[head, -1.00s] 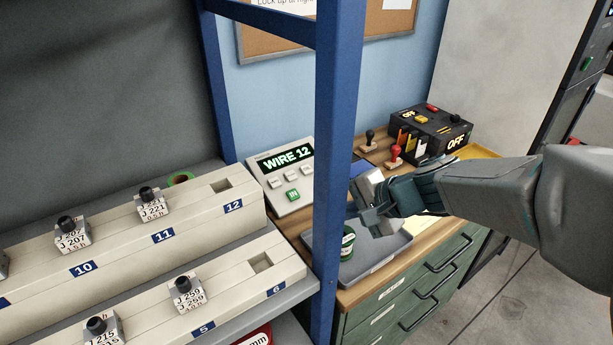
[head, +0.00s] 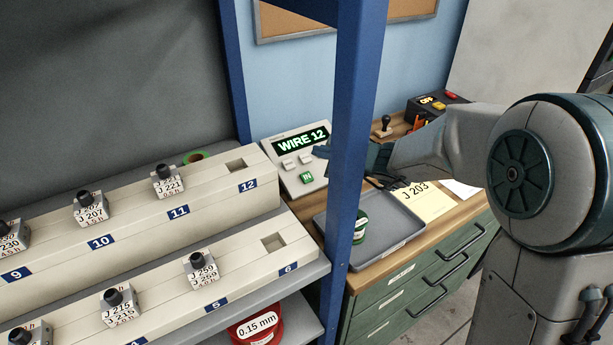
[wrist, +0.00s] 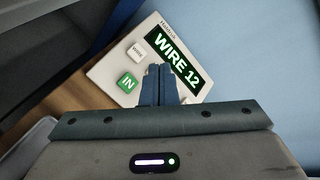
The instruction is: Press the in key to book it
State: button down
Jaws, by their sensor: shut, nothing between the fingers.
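The green IN key (head: 306,178) is on the front of a pale keypad box (head: 316,184) whose green display (head: 303,138) reads WIRE 12. In the wrist view the IN key (wrist: 127,82) is lit green, left of my gripper's fingertips (wrist: 159,72). The fingers are shut, empty, and point at the box, overlapping its lower display edge and covering part of the key area. In the head view my gripper (head: 322,152) is at the box's right side, partly behind the blue post. Whether it touches the box cannot be told.
A blue post (head: 358,130) stands in front of my arm. A grey tray (head: 400,222) with a green-labelled pot (head: 360,228) lies on the bench beside a J 203 card (head: 420,200). Racks with numbered slots (head: 150,215) fill the left.

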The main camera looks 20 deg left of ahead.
aim_at(304, 173)
jog(key=shift+f, duration=0.15)
jog(key=f+b, duration=0.1)
jog(key=f, duration=0.1)
jog(key=w+a+f+b, duration=0.1)
jog(key=f+b, duration=0.1)
jog(key=a+f+b, duration=0.1)
jog(key=f, duration=0.1)
jog(key=shift+w+f, duration=0.35)
jog(key=shift+f, duration=0.05)
jog(key=shift+w+a+f+b, duration=0.25)
jog(key=shift+f+b, duration=0.3)
jog(key=shift+b, duration=0.4)
jog(key=shift+f+b, duration=0.2)
jog(key=shift+b, duration=0.1)
dwell(0.8)
jog(key=shift+a+f+b, duration=0.1)
jog(key=shift+f+b, duration=0.1)
jog(key=shift+b, duration=0.3)
jog(key=shift+w+a+f+b, duration=0.1)
jog(key=shift+f+b, duration=0.3)
jog(key=shift+b, duration=0.2)
dwell(0.5)
dwell(0.4)
jog(key=shift+s+d+r, duration=0.1)
jog(key=shift+d+r, duration=0.05)
jog(key=shift+r, duration=0.25)
jog(key=shift+s+d+r, duration=0.1)
jog(key=shift+r, duration=0.3)
jog(key=shift+p, duration=0.3)
